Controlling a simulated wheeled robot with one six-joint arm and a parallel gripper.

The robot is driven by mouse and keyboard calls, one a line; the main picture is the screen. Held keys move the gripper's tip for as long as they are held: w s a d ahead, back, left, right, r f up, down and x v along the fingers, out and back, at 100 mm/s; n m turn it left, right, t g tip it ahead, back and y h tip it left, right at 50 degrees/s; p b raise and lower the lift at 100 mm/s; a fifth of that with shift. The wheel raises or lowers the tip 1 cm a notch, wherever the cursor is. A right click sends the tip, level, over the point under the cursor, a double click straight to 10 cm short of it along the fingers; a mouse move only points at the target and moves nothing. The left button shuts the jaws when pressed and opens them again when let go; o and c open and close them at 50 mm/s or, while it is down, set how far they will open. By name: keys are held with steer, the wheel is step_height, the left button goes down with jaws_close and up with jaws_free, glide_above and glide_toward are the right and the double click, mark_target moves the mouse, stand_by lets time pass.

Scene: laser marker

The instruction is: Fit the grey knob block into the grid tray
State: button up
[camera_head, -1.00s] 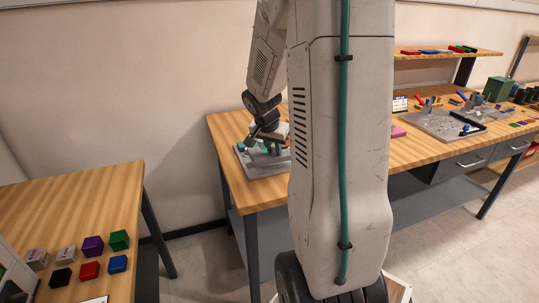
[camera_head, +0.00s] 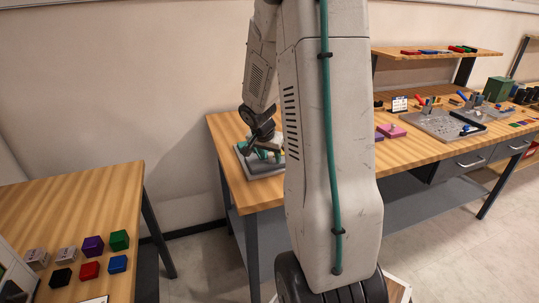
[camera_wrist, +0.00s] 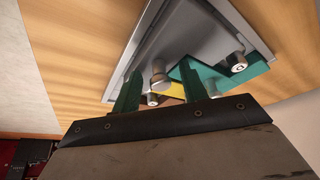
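The grid tray (camera_head: 262,171) is a grey tray on the far wooden bench, partly hidden by my arm. In the wrist view its grey rim (camera_wrist: 230,15) runs across the top. Teal (camera_wrist: 204,83) and yellow (camera_wrist: 173,89) blocks with metal knobs sit in it. A grey knob (camera_wrist: 158,73) stands over a grey surface, which looks like the grey knob block (camera_wrist: 150,52); its edges are hard to separate from the tray. My gripper (camera_wrist: 158,88) is low over the tray, its green fingers apart on either side of that knob, with gaps to it.
A pink block (camera_head: 391,131) and a metal plate with tools (camera_head: 445,124) lie farther right on the bench. A shelf (camera_head: 440,55) stands above its back. Several coloured blocks (camera_head: 90,270) lie on the nearer left table. A wall is close behind the tray.

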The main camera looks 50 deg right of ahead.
steer(key=shift+r, duration=0.1)
steer(key=v, duration=1.2)
steer(key=s+a+r+n+y, duration=0.1)
steer(key=s+a+r+n, duration=0.2)
steer(key=a, duration=0.5)
steer(key=s+a+r+n+y, duration=0.1)
steer(key=s+a+r+n, duration=0.25)
steer(key=a, duration=0.55)
steer(key=s+a+n+y, duration=0.2)
steer(key=s+a+n, duration=0.7)
steer(key=s+a, duration=0.3)
steer(key=shift+a, duration=0.65)
steer(key=shift+f, duration=0.1)
steer(key=shift+c, duration=0.7)
steer(key=shift+d, duration=0.2)
